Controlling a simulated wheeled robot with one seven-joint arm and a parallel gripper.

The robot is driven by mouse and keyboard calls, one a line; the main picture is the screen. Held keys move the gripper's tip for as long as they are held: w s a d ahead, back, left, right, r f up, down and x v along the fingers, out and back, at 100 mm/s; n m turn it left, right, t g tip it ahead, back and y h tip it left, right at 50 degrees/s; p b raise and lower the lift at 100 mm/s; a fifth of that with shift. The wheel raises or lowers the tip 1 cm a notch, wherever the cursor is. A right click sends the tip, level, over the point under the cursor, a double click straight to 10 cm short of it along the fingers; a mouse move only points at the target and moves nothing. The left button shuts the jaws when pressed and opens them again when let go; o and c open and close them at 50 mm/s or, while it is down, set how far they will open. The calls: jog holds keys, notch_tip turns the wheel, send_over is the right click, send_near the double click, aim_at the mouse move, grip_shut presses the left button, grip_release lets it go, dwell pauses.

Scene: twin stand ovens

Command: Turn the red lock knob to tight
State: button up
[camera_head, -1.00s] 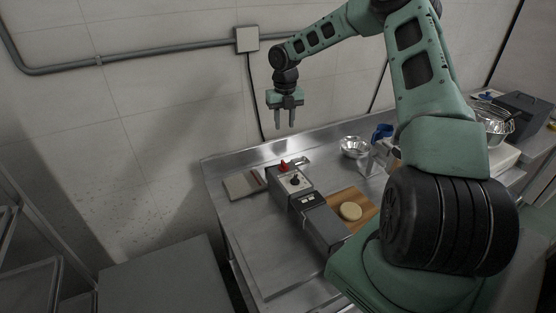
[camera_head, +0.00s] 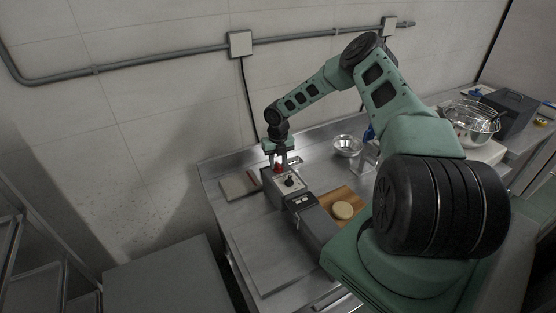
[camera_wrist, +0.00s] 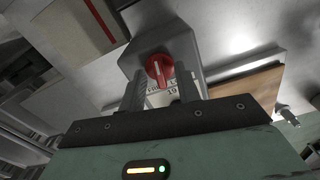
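The red lock knob (camera_wrist: 158,69) sits on the face of a grey box (camera_wrist: 187,48) in the wrist view, with a white pointer line on it. Part of the label below it is readable, the rest is hidden. In the head view the red knob (camera_head: 278,169) shows at the far end of the box (camera_head: 285,182), beside a black knob (camera_head: 289,182). My gripper (camera_wrist: 160,88) is open, one finger to each side of the red knob in the wrist view. In the head view my gripper (camera_head: 280,162) is down at the red knob. I cannot tell whether the fingers touch it.
A board with a red stripe (camera_head: 239,185) lies left of the box. A wooden board (camera_head: 354,198) with a round pale item (camera_head: 342,210) lies right of it. A metal bowl (camera_head: 347,145) stands behind. The metal table (camera_head: 251,233) is clear in front.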

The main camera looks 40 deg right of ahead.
grip_shut()
jog(key=shift+f+m+b, duration=0.1)
jog(key=shift+m+b, duration=0.2)
jog(key=shift+b, duration=0.15)
